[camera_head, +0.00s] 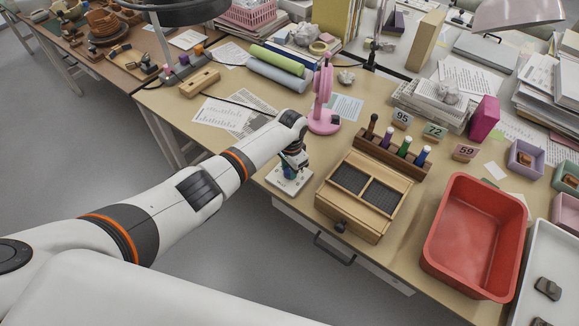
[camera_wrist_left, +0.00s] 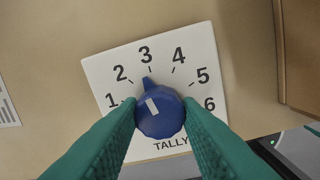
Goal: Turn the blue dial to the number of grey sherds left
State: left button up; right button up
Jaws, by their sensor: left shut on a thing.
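The blue dial (camera_wrist_left: 160,122) sits on a white square plate marked TALLY (camera_wrist_left: 103,72), with numbers 1 to 6 showing in an arc. Its pointer is at the 3. My left gripper (camera_wrist_left: 160,113) is shut on the dial, one green finger on each side. In the head view, my left gripper (camera_head: 293,163) reaches down over the white plate (camera_head: 282,186) and hides most of the dial. Dark greyish sherds (camera_head: 548,288) lie in a white tray (camera_head: 537,247) at the lower right, which the picture edge cuts off. My right gripper is not in view.
A wooden box with dark panels (camera_head: 340,207) stands right of the plate, with a pen rack (camera_head: 375,152) behind it. A red bin (camera_head: 447,245) is further right. Small lavender (camera_head: 512,160) and green trays hold brownish pieces. A pink stand (camera_head: 323,122) is behind the gripper.

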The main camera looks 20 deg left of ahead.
aim_at(289, 171)
pick_arm(q)
jog(key=m, duration=0.8)
jog(key=shift+m, duration=0.4)
dwell(0.4)
jog(key=o, duration=1)
jog(key=shift+r, duration=0.1)
jog(key=r, duration=1.2)
jog(key=shift+s, duration=0.2)
jog(key=shift+f, duration=0.1)
